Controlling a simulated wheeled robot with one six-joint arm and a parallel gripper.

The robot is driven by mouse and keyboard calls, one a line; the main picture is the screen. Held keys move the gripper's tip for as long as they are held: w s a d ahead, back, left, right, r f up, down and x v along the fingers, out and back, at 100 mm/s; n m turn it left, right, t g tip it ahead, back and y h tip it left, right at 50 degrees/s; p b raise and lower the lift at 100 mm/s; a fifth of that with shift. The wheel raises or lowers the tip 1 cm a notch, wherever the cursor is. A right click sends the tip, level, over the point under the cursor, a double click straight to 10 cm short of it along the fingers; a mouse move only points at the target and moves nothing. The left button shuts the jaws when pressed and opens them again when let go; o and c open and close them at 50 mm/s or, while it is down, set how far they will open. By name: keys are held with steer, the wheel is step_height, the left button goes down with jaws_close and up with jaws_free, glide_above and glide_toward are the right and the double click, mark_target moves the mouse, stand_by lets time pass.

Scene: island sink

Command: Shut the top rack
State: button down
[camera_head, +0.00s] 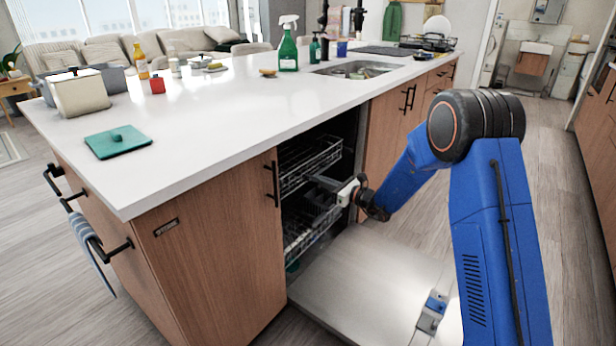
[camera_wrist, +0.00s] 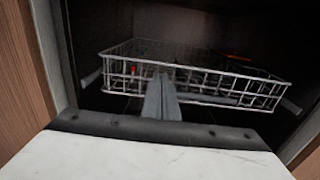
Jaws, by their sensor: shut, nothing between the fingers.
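The top rack (camera_head: 306,163) is a grey wire basket inside the open dishwasher under the white counter. In the head view it sits mostly or wholly within the cavity. In the wrist view the rack (camera_wrist: 205,78) spans the dark cavity, slightly skewed, with rails at both sides. My gripper (camera_head: 318,181) is shut and empty, pointing into the opening at the rack's front. In the wrist view its closed fingers (camera_wrist: 161,80) overlap the middle of the rack's front wires. I cannot tell whether they touch. The rack's far end is dim.
The dishwasher door (camera_head: 365,270) lies folded down below my arm. The lower rack (camera_head: 308,228) is inside beneath the top rack. Wooden cabinet panels (camera_head: 215,245) flank the opening, and the countertop (camera_head: 210,130) overhangs it. Open floor lies to the right.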

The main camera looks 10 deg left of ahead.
steer(key=v, duration=0.9)
steer(key=s+d+r+n+g+h, duration=0.1)
steer(key=s+d+r+n+g, duration=0.25)
steer(key=s, duration=0.65)
steer(key=s+r+n+g+h, duration=0.2)
steer(key=s+r+n, duration=0.35)
steer(key=s, duration=0.35)
steer(key=s+d+r+n+g+h, duration=0.1)
steer(key=s+d+r+n+g, duration=0.3)
steer(key=s, duration=0.6)
steer(key=s+d+n+t+h, duration=0.2)
steer(key=s+d+n+h, duration=0.3)
steer(key=s+d, duration=0.6)
steer(key=s+d+f+n+t+h, duration=0.1)
steer(key=s+d+n+t+h, duration=0.2)
steer(key=s+d+n+h, duration=0.3)
steer(key=s+d, duration=0.4)
steer(key=d, duration=0.1)
steer(key=shift+s+d+f+h, duration=0.15)
steer(key=shift+s+f+h, duration=0.15)
steer(key=shift+s+f, duration=0.1)
